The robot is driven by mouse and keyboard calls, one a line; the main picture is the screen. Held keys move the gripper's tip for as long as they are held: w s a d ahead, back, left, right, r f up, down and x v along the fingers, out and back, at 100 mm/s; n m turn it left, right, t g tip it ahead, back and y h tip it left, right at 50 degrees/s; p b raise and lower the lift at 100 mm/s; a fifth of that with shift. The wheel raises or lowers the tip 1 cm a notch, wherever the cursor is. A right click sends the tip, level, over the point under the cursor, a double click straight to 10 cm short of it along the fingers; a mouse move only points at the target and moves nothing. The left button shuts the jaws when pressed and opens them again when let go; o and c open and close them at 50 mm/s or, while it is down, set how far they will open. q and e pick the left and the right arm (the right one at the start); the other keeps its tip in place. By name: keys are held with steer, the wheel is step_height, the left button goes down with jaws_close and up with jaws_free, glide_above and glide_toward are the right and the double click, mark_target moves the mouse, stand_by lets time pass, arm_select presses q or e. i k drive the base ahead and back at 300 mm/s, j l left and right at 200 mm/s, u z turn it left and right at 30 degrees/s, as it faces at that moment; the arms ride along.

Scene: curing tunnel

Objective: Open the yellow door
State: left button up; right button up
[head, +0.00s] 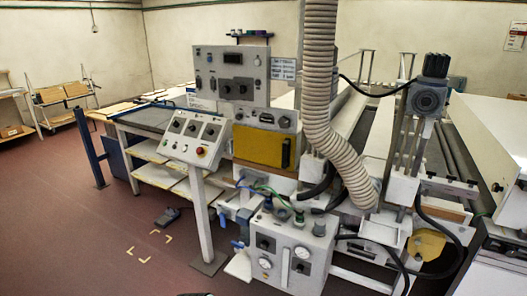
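The yellow door (258,148) is a flat yellow panel on the front of the grey machine, near the middle of the head view. It looks closed, lying flush with the machine front. A dark upright handle (286,153) is at its right side. The ribbed hose hangs just right of the door and leaves the door face clear. Neither of my grippers can be made out in this view.
A control panel on a post (196,138) stands left of the door. A grey box with gauges (290,258) and hoses stands below it. The thick ribbed hose (322,95) hangs to the right. Open red floor (70,225) lies at the left, with a foot pedal (167,217).

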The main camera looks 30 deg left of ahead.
mark_target(272, 149)
steer(key=i+j, duration=0.1)
steer(key=j, duration=0.25)
steer(key=j+u, duration=0.1)
steer(key=j, duration=0.3)
steer(key=i+j, duration=0.15)
steer(key=j, duration=0.2)
steer(key=i+j+u, duration=0.1)
steer(key=j, duration=0.25)
